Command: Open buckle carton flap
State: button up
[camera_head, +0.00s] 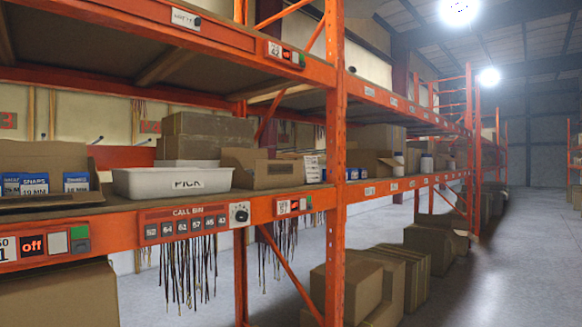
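No carton in view carries a readable buckle label, so I cannot tell which one is the buckle carton. A brown carton (262,172) with a low, cut-down front stands on the middle shelf, just right of the white PICK bin (172,182). Its inside is mostly hidden. Another brown carton (371,163) stands further right behind the orange upright, and a flap seems to stick out at its right side. An open carton tray (50,198) at the far left holds blue and white SNAPS 19 MM boxes (34,184). My gripper is not in view.
The orange shelf beam (190,222) carries a CALL BIN panel with a dial (239,213). An orange upright (335,150) divides the bays. Dark cords (187,270) hang below the shelf. Cartons (362,290) stand on the floor under the rack. The aisle floor (500,285) at right is clear.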

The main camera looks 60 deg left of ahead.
aim_at(264, 170)
jog(key=u, duration=0.3)
jog(key=i, duration=1.8)
jog(key=u, duration=1.25)
jog(key=i, duration=0.95)
jog(key=u, duration=1)
